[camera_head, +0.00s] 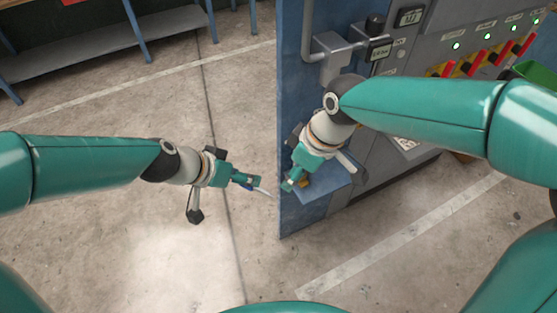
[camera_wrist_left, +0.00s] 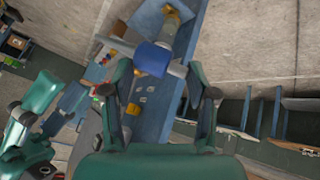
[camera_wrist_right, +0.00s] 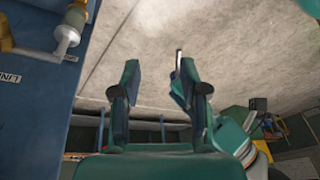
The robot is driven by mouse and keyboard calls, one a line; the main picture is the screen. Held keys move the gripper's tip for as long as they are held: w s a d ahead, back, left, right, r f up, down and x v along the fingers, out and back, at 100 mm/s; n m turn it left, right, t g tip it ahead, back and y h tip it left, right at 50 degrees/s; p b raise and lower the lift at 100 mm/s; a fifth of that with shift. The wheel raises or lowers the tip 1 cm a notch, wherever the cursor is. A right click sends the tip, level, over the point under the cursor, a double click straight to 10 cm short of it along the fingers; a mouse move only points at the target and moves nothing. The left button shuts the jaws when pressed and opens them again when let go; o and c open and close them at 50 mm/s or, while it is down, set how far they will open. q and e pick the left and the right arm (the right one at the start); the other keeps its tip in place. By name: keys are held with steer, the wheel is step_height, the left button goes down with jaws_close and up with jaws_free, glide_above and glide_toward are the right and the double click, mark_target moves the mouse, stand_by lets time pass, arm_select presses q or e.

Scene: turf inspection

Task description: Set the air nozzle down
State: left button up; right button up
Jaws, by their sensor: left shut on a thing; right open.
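The air nozzle has a blue body (camera_wrist_left: 152,58) with grey ends in the left wrist view. In the head view its pale, thin tip (camera_head: 263,191) points right toward the blue cabinet. My left gripper (camera_head: 250,183) is shut on the nozzle and holds it in the air, left of the cabinet edge. The fingers hide part of the nozzle. My right gripper (camera_head: 288,184) is beside the cabinet's lower front, right of the nozzle. In the right wrist view its fingers (camera_wrist_right: 160,80) are apart, with nothing clearly between them.
The blue cabinet side panel (camera_head: 294,100) stands close to both grippers. A small blue shelf (camera_head: 325,192) juts out low beside my right gripper. A control panel with red handles (camera_head: 522,42) is at right. A grey-topped bench (camera_head: 110,42) stands back left. The floor at left is open.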

steer(key=n+t, duration=0.1)
glide_toward(259, 188)
step_height(259, 188, up, 3)
steer(key=d, duration=0.2)
steer(key=shift+y, duration=0.3)
steer(key=x, duration=1.2)
steer(key=shift+s+a, duration=0.15)
steer(key=shift+a, duration=0.3)
steer(key=c, duration=0.7)
steer(key=o, duration=0.7)
